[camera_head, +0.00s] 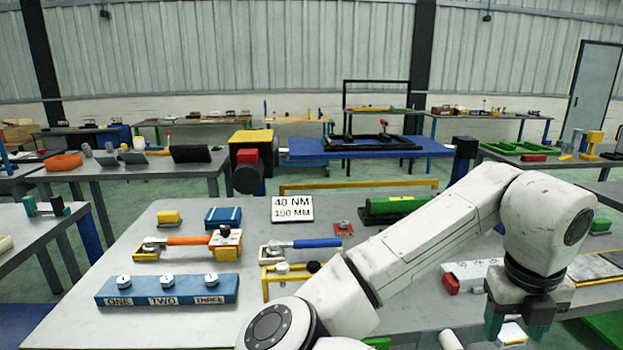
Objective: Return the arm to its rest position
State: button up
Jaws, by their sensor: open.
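My white arm reaches from the bottom middle up to a raised elbow on the right, then bends down. My gripper (515,324) hangs at its end, pointing down near the lower right of the grey table (190,325). It is open, and I see nothing held between the fingers. A small pale item shows below and between the fingers; I cannot tell how far under them it lies.
On the table are a blue block marked ONE, TWO, THREE (168,290), an orange-handled tool (188,240), a blue-handled tool (312,243), a sign (292,209) and a green cylinder (393,209) partly behind my arm. A white block (470,268) stands left of my gripper.

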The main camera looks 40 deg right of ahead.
jog(key=w+d+n+h, duration=0.5)
jog(key=d+n+h, duration=0.1)
jog(key=n, duration=0.8)
jog(key=w+a+f+n+t+y, duration=0.1)
jog(key=w+a+f+n+t, duration=0.2)
jog(key=f+n, duration=0.45)
jog(key=w+a+f+n+t+y, duration=0.1)
jog(key=w+a+f+n, duration=0.3)
jog(key=n, duration=0.7)
jog(key=s+a+f+n+g+y, duration=0.1)
jog(key=s+a+f+n+y, duration=0.1)
jog(key=a+f, duration=0.4)
jog(key=s+a+f+n+y, duration=0.2)
jog(key=s+a+f+n, duration=0.3)
jog(key=a+f+n, duration=0.1)
jog(key=s+a+f+n+g+y, duration=0.1)
jog(key=s+a+f+n+y, duration=0.1)
jog(key=s+a+f+n, duration=0.2)
jog(key=a+f+n, duration=0.2)
jog(key=a, duration=0.2)
jog(key=shift+s+f+g, duration=0.15)
jog(key=shift+f+g, duration=0.15)
jog(key=shift+f, duration=0.1)
